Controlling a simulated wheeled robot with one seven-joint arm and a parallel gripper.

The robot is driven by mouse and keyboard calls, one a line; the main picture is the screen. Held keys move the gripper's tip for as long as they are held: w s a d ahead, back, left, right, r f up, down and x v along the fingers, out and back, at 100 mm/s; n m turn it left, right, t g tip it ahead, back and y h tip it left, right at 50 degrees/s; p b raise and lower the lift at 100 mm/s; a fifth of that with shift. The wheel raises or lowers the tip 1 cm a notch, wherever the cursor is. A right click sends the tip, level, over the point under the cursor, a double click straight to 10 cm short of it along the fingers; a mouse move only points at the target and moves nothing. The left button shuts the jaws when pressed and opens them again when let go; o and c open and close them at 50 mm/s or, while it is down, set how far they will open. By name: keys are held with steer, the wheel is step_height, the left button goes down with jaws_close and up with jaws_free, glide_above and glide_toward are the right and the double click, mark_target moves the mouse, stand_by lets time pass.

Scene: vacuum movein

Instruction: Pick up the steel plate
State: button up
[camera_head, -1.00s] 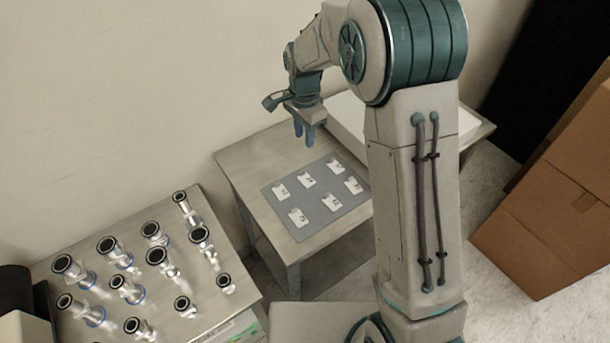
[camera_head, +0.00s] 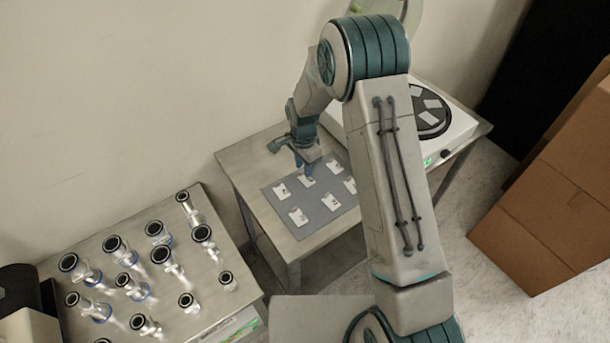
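Several small pale steel plates with dark markings lie in two rows on a grey mat (camera_head: 317,210) on the middle table. My gripper (camera_head: 304,171) points down at the back row, with its blue fingertips just above or at the middle plate of that row (camera_head: 306,181). I cannot tell whether the fingertips touch this plate, and the finger gap is too small to make out. Another plate (camera_head: 282,192) lies to its left, and one (camera_head: 299,217) lies in the front row. The back-right plate (camera_head: 334,167) shows close to the gripper.
A white device with a dark round plate (camera_head: 432,112) stands on the right of the table, behind my arm. The left table (camera_head: 165,215) holds several shiny metal fittings. Cardboard boxes (camera_head: 545,220) stand on the floor at the right. The wall is close behind the tables.

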steer(key=shift+f, duration=0.6)
jaws_close()
steer(key=shift+r, duration=0.1)
